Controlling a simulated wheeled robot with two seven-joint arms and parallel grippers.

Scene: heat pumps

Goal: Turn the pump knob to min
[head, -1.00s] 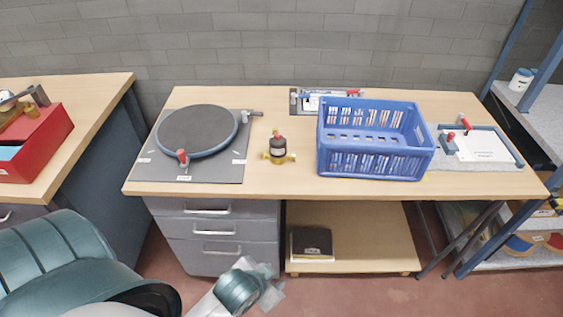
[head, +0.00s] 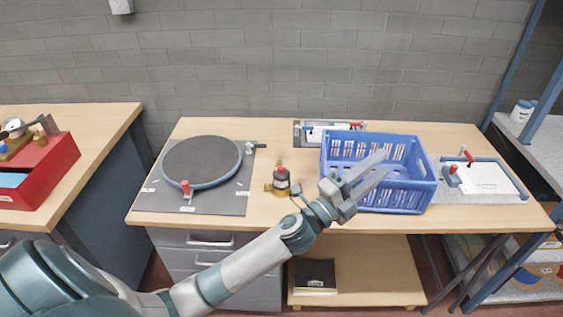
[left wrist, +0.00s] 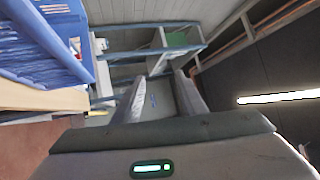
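The pump (head: 281,184) is a small dark body with brass fittings and a red top, standing on the table left of the blue crate. Its knob is too small for me to read the setting. My left gripper (head: 385,163) is in front of the crate, right of the pump and apart from it, pointing up and to the right. In the left wrist view its two fingers (left wrist: 160,95) stand apart with nothing between them. The pump does not show in the left wrist view. My right gripper is not in view.
The blue crate (head: 380,200) stands just beyond my left gripper. A round dark turntable (head: 202,162) on a grey plate lies left of the pump. A clamp board (head: 482,178) is at the right, and another fixture (head: 325,133) is at the back. The table front near the pump is clear.

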